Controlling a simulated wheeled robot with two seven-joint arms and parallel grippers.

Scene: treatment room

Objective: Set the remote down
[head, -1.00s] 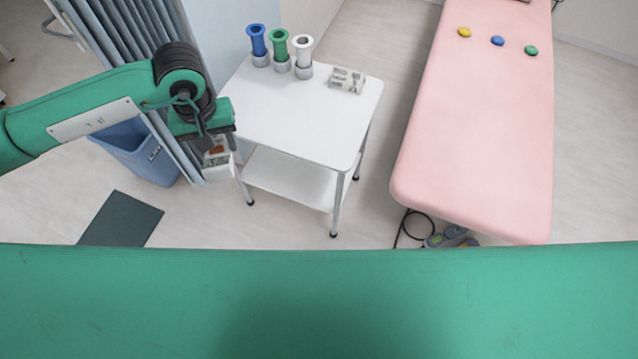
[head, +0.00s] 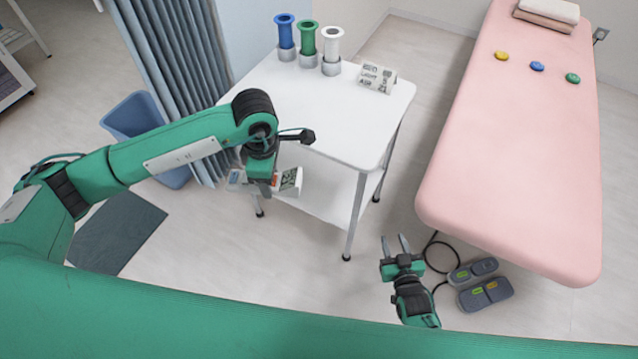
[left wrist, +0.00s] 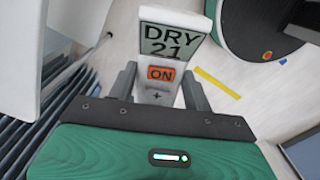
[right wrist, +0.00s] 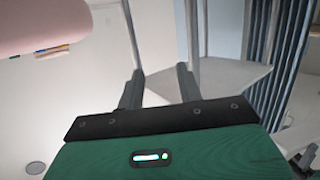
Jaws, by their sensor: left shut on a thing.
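The remote is white with a grey display reading DRY 21 and an orange ON button; it shows in the left wrist view (left wrist: 172,42). My left gripper (left wrist: 158,88) is shut on it, with its fingers on either side of the button. In the head view the remote (head: 291,181) is partly hidden by my left gripper (head: 262,186), beside the front left of the white trolley (head: 330,110) and below its top in the picture. My right gripper (head: 395,240) is open and empty, between trolley and bed; its fingers also show in the right wrist view (right wrist: 160,75).
The front top is clear. A pink bed (head: 515,150), foot pedals (head: 485,290), blue bin (head: 135,115) and curtain (head: 165,70) surround it.

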